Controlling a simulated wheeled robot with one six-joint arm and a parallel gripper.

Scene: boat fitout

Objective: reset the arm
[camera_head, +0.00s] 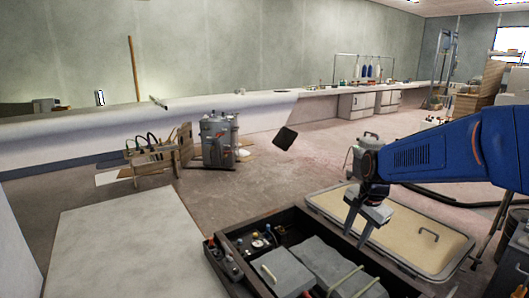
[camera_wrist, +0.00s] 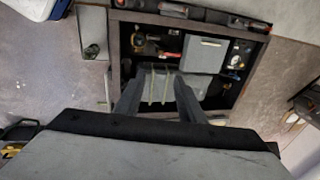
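My blue arm (camera_head: 430,150) reaches in from the right in the head view. My gripper (camera_head: 366,222) points down above the dark open toolbox and the sand-coloured panel beside it. In the wrist view the two fingers of my gripper (camera_wrist: 160,82) stand apart, with nothing visible held between them. Below them lies a grey case with pale green straps (camera_wrist: 158,88) inside the toolbox. How high the fingertips are above it is hard to tell.
The dark toolbox (camera_head: 238,236) holds grey cases and small tools. The sand-coloured panel (camera_head: 420,236) lies right of it, a pale flat surface (camera_head: 125,245) left. A grey machine (camera_head: 217,140) and wooden stand (camera_head: 184,146) stand farther back. Open floor (camera_head: 310,165) lies between.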

